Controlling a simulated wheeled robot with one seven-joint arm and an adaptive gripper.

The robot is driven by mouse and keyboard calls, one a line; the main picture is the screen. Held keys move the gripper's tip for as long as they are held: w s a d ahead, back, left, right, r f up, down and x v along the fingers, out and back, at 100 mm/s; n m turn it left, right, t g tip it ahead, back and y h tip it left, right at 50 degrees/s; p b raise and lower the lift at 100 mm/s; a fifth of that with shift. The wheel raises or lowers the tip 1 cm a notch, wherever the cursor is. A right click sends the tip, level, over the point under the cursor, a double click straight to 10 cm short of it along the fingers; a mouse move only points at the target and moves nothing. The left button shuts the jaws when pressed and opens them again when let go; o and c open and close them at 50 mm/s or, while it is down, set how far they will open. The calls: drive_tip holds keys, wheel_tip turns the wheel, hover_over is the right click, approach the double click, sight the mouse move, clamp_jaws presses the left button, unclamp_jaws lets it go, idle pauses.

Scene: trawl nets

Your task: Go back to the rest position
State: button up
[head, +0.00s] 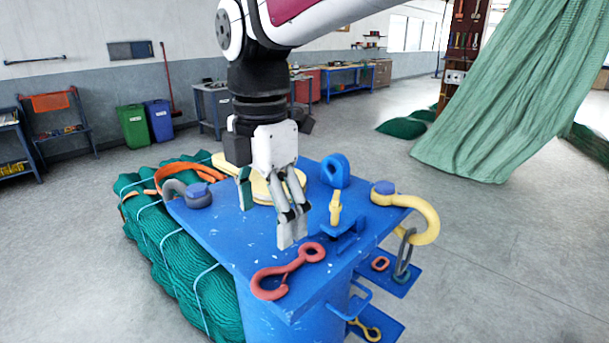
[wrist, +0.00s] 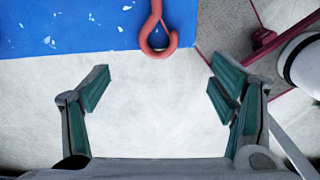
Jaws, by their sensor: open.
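My gripper (head: 268,217) hangs from my arm above the blue table (head: 223,242), near its front half, in the head view. In the wrist view my gripper (wrist: 160,92) has its two green-padded fingers spread wide, with nothing between them. A red hook (head: 288,270) lies on the table top near the front edge, just in front of the gripper. Part of the red hook (wrist: 155,35) also shows at the top of the wrist view, beyond the fingertips.
A yellow hook (head: 415,212), a blue eye (head: 335,171) and a grey shackle (head: 182,190) stand along the table. Small side shelves (head: 386,328) jut out at right. A bundled green net (head: 185,262) lies at left. Green netting (head: 510,90) hangs at right. The floor between is open.

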drive_tip(key=s+d+f+m+t, duration=0.1)
drive_tip(key=s+d+m, duration=0.4)
drive_tip(key=d+m, duration=0.9)
drive_tip(key=s+d+f+m+t+b, duration=0.1)
drive_tip(key=s+d+m+t, duration=0.3)
drive_tip(key=d+m, duration=0.9)
drive_tip(key=shift+s+d+f+m+t, duration=0.2)
drive_tip(key=shift+s+d+m+t, duration=0.15)
drive_tip(key=shift+s, duration=0.9)
